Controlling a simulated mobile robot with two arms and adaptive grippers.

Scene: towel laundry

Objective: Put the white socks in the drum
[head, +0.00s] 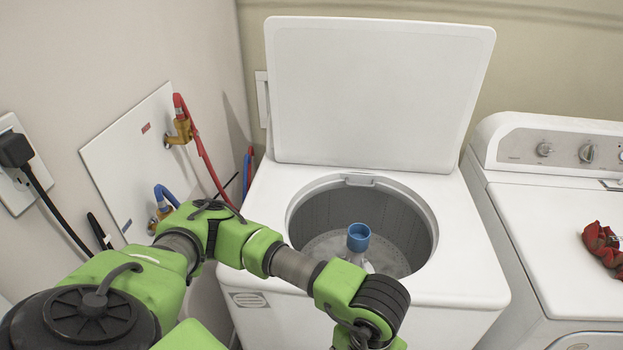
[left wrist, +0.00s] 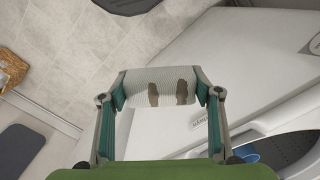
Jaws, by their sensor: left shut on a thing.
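The drum (head: 312,215) is the grey tub inside the white top-loading washer (head: 262,215), with its lid (head: 375,95) raised. A blue-capped agitator (head: 358,237) stands in its middle. My left arm reaches in front of the washer in the head view, and its gripper is below the frame. In the left wrist view my left gripper (left wrist: 165,88) is shut on a white ribbed cloth with brownish patches, which looks like the white socks (left wrist: 135,84). The cloth spans between the two fingers, above the floor and beside a white machine. My right gripper is not in view.
A white dryer (head: 535,225) stands at the right with a red cloth (head: 603,243) on top. Red (head: 200,145) and blue (head: 166,194) hoses run from the left wall. In the left wrist view, a wicker basket (left wrist: 10,70) and dark mats (left wrist: 22,150) are on the floor.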

